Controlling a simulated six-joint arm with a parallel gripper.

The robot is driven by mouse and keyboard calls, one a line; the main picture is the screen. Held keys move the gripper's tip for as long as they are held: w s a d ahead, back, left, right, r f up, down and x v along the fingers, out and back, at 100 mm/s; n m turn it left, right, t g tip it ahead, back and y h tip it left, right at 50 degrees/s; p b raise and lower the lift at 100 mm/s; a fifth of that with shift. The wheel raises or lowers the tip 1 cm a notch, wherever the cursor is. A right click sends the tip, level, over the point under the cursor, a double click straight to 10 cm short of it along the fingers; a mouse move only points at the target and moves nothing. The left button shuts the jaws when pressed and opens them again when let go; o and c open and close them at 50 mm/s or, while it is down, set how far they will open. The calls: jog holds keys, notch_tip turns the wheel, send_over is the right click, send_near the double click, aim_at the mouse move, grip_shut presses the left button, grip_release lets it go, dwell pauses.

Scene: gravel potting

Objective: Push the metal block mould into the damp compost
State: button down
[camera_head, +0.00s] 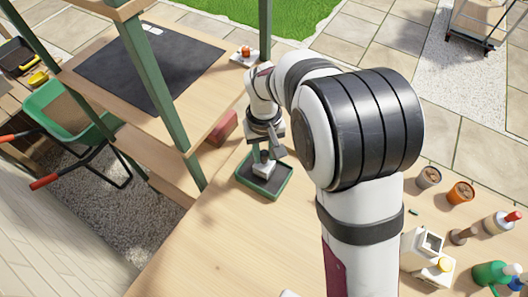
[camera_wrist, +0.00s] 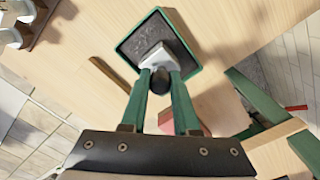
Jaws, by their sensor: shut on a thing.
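The metal block mould (camera_head: 264,169) is a small pale block with a dark knob on top. It also shows in the wrist view (camera_wrist: 156,55). My gripper (camera_head: 265,155) is shut on it from above, its two green fingers (camera_wrist: 160,78) on either side near the dark knob. The mould is over the dark compost (camera_wrist: 180,42) in a shallow green-rimmed tray (camera_head: 284,190), towards the tray's near side in the wrist view. I cannot tell how deep its lower edge sits in the compost, or whether it touches it.
A reddish block (camera_head: 221,128) lies left of the tray beside a green-posted wooden shelf (camera_head: 160,85). Pots (camera_head: 460,192), bottles (camera_head: 497,223) and a white box (camera_head: 421,245) stand at the right. A thin brown stick (camera_wrist: 108,74) lies beside the tray. The bench front is clear.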

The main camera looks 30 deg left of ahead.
jog(key=shift+r, duration=2.8)
jog(key=w+d+r+m, duration=0.1)
jog(key=d+r+m, duration=0.2)
jog(key=d, duration=0.7)
jog(key=w+d+r+m, duration=0.2)
jog(key=d+r, duration=0.4)
jog(key=d, duration=0.4)
jog(key=w+d+r+m, duration=0.2)
jog(key=d+r+m, duration=0.2)
jog(key=d, duration=0.6)
jog(key=shift+w+r, duration=0.2)
jog(key=shift+r, duration=0.1)
jog(key=shift+w+a, duration=0.1)
